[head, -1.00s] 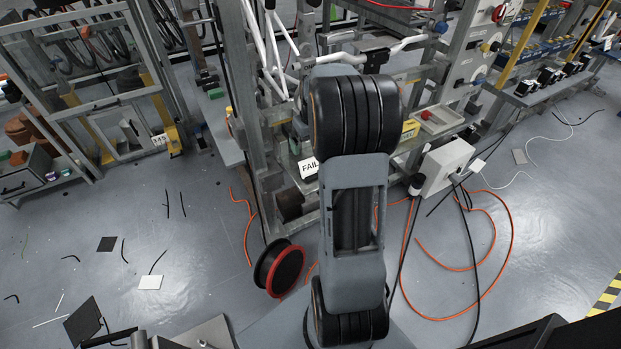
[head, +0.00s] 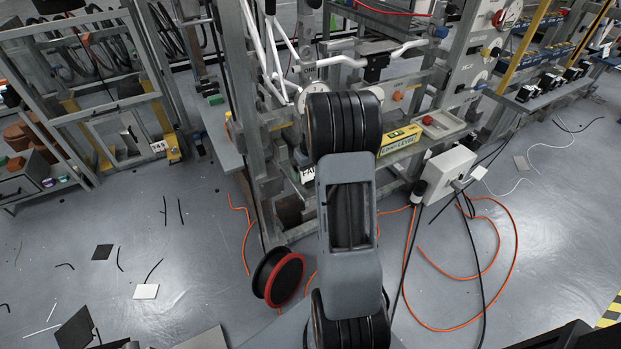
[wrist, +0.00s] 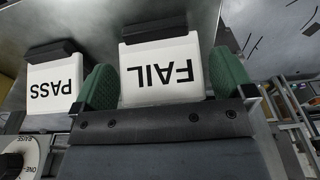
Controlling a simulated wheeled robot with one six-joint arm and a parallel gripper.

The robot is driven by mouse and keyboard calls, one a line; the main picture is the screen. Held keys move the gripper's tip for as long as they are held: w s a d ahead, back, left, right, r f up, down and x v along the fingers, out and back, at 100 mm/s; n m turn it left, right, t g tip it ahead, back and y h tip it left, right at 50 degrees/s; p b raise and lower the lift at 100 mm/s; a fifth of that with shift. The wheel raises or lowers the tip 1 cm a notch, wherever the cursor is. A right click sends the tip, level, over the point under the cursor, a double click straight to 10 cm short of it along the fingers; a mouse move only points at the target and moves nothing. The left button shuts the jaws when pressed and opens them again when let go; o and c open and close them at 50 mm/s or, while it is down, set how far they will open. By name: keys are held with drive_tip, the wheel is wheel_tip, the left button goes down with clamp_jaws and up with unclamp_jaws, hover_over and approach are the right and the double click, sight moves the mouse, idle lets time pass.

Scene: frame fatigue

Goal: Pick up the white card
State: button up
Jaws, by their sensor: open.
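A white card reading FAIL (wrist: 160,75), upside down in the wrist view, has a dark strip along its upper edge. My gripper (wrist: 164,86) is open, with one green fingertip pad on each side of this card. I cannot tell whether the pads touch it. A second white card reading PASS (wrist: 56,88) is left of the left pad. In the head view, part of the FAIL card (head: 307,175) shows beside my arm, which hides the gripper and the PASS card.
Metal rack posts and a shelf surround the cards. A yellow level box (head: 400,139) sits right of my arm. A red-rimmed reel (head: 279,277) and orange hose (head: 512,270) lie on the floor. Another small white piece (head: 146,291) lies on the open floor at left.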

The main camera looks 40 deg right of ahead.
drive_tip(key=shift+w+f, duration=0.1)
drive_tip(key=shift+f, duration=0.7)
drive_tip(key=c, duration=0.9)
drive_tip(key=shift+o, duration=0.2)
drive_tip(key=shift+r, duration=0.1)
